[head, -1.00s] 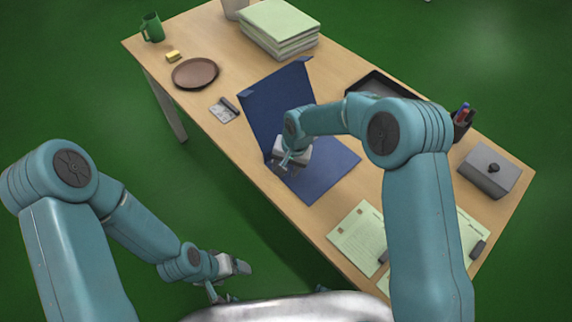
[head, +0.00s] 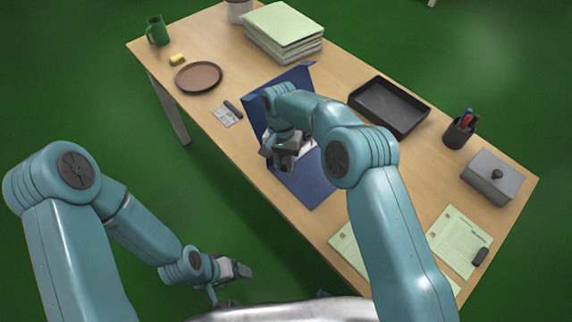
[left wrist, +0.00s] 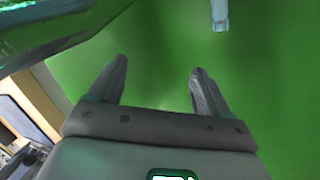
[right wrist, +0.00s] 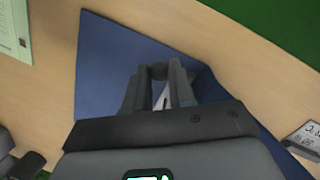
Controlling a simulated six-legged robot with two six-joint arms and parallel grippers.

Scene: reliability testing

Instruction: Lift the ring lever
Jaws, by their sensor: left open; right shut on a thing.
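A blue ring binder (head: 312,192) lies open on the table, one cover flat and the other tilted up. It also shows in the right wrist view (right wrist: 102,75). My right gripper (head: 284,166) is over the binder. In the right wrist view its fingers (right wrist: 157,82) are closed on the ring lever, whose dark rounded end (right wrist: 158,70) shows between the fingertips. A pale metal part shows beside the fingers; most of the ring mechanism is hidden. My left gripper (head: 242,270) is open and empty, off the table; its fingers stand apart in the left wrist view (left wrist: 160,85).
The wooden table (head: 345,78) holds a black tray (head: 392,122), a pen cup (head: 459,133), a grey lidded box (head: 490,180), green sheets (head: 455,240), stacked papers (head: 285,30), a brown plate (head: 199,77) and a green mug (head: 157,31). A small card (head: 226,116) lies left of the binder.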

